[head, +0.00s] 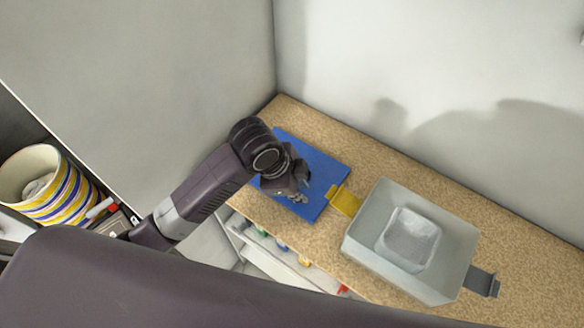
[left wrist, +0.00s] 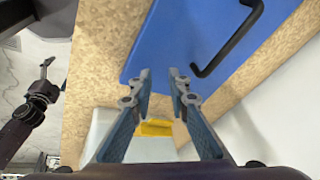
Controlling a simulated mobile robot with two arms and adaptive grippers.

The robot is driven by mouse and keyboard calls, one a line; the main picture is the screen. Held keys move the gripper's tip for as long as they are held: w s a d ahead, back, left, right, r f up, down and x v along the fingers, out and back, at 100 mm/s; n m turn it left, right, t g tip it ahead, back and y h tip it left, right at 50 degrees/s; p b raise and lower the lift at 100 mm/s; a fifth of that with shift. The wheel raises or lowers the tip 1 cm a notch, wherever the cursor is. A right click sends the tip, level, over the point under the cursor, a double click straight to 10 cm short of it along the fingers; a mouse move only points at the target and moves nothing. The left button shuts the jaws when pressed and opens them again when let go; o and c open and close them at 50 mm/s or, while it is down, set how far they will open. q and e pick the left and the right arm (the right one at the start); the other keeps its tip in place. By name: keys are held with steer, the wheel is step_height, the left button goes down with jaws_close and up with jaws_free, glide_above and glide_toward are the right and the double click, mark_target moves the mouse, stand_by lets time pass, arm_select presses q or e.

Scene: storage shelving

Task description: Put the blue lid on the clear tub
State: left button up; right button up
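The blue lid (head: 325,172) lies flat on the speckled tan shelf board, left of the clear tub (head: 364,262). In the left wrist view the lid (left wrist: 178,40) shows a black handle (left wrist: 230,42) on top. The tub is open at the top, with a small whitish container (head: 408,240) inside. My left gripper (head: 302,194) is over the lid; its fingers (left wrist: 161,76) are apart with nothing between them, and the handle is off to their right in the wrist view. A dark arm at the left of that view seems to be my right one; its fingers are unclear.
A yellow latch (head: 344,201) sits between lid and tub, and a dark grey latch (head: 482,282) is at the tub's right side. Walls stand behind and left of the board (head: 540,255). A striped bucket (head: 62,195) is at far left. The board's right end is clear.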

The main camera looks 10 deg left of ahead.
arm_select(q)
steer(key=w+a+r+m, duration=0.1)
steer(key=w+m, duration=0.1)
steer(key=w+a+r+m+y, duration=0.1)
steer(key=w+a+m, duration=0.1)
steer(key=w, duration=0.1)
steer(key=w+a+r+m+y, duration=0.1)
steer(key=w+m, duration=0.1)
steer(key=w, duration=0.1)
steer(key=shift+a+r+g+p, duration=0.15)
steer(key=shift+a+g+p, duration=0.05)
steer(key=shift+g+p, duration=0.2)
steer(key=shift+w+d+f+p, duration=0.1)
steer(key=shift+d+f+p, duration=0.05)
steer(key=shift+f+p, duration=0.45)
steer(key=x, duration=0.1)
steer(key=p+x, duration=0.1)
steer(key=x, duration=0.1)
steer(key=shift+d+f, duration=0.1)
steer(key=shift+f, duration=0.7)
arm_select(e)
steer(key=shift+d+r, duration=0.2)
steer(key=shift+r, duration=1.5)
arm_select(q)
jaws_close()
